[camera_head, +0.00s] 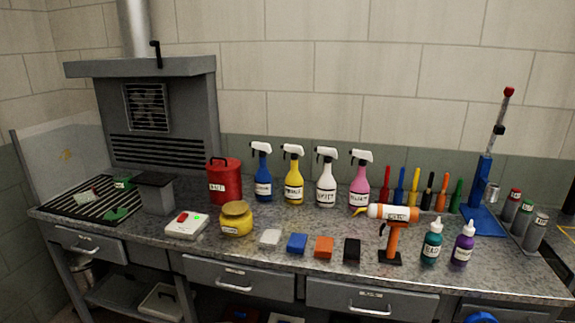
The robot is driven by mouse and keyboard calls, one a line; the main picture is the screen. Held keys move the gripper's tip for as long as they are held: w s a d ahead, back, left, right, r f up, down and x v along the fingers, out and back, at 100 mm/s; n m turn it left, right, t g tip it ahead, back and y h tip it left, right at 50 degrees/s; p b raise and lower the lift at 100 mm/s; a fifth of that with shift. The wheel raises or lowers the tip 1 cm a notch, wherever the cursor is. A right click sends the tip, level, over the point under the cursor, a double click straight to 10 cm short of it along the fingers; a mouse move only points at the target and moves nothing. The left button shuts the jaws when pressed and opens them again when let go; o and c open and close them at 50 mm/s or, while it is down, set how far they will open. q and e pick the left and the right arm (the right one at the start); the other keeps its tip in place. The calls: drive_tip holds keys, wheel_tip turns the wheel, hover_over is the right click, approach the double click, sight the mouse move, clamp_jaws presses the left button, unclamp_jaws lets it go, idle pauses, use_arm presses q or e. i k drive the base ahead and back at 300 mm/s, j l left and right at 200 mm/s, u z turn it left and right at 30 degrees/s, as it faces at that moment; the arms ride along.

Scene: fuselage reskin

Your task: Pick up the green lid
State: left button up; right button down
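No thing is clearly recognizable as a green lid. Two small green pieces lie on the black slatted grille (66,208) at the left end of the bench. One green piece (117,214) is near the grille's front right, and another green piece (123,183) is farther back. They are too small to tell whether either is a lid. A squat yellow jar (236,221) with a yellowish top stands to their right. Neither of my grippers shows in this view.
A grey box (154,193) stands beside the grille, with a white scale (187,226) in front. A red can (224,184), spray bottles (293,178), small blocks (297,243), an orange drill-like tool (393,232) and dropper bottles (432,243) crowd the bench.

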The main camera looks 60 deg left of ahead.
sight(116, 214)
drive_tip(key=u, duration=3.15)
